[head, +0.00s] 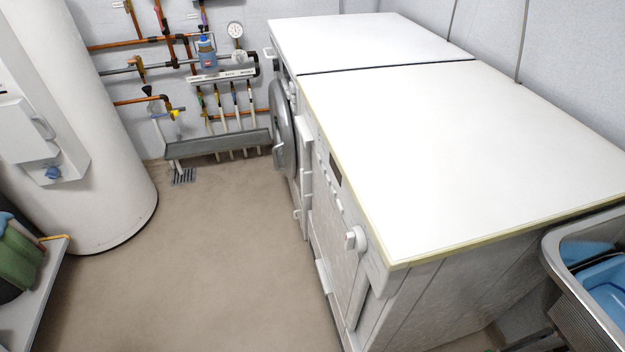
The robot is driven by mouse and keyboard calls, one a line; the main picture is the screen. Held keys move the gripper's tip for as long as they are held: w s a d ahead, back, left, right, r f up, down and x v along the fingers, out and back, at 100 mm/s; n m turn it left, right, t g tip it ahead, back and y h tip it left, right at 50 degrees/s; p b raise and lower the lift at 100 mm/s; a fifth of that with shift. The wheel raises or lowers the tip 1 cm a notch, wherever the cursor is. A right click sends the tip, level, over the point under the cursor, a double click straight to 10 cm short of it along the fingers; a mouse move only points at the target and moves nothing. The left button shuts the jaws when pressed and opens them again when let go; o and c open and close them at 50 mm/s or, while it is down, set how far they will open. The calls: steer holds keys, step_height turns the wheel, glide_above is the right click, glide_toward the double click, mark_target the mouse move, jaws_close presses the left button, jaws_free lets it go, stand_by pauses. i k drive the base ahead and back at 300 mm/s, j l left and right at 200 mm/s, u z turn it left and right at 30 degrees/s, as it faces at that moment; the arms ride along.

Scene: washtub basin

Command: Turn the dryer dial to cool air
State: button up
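Two white machines stand side by side along the right wall. The near machine (470,150) has a front panel with a dark display (335,170), small buttons and a round white dial (356,239) that sticks out near its right end. I see the dial steeply from above and the side, so its pointer and any air-setting marks cannot be read. The far machine (365,38) has a round grey door (283,135) on its front. No label shows which one is the dryer. My gripper is not in this view.
A metal washtub (590,290) with blue things inside stands at the right. A large white tank (75,110) and a low shelf (45,290) with a green item are on the left. Pipes and a gauge (235,30) line the back wall. The brown floor (200,260) between is clear.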

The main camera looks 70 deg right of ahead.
mark_target(355, 240)
steer(key=j+z, duration=0.15)
steer(key=z, duration=0.2)
steer(key=j+z, duration=0.15)
steer(key=z, duration=0.2)
steer(key=j+z, duration=0.1)
steer(key=z, duration=0.3)
steer(key=k, duration=0.05)
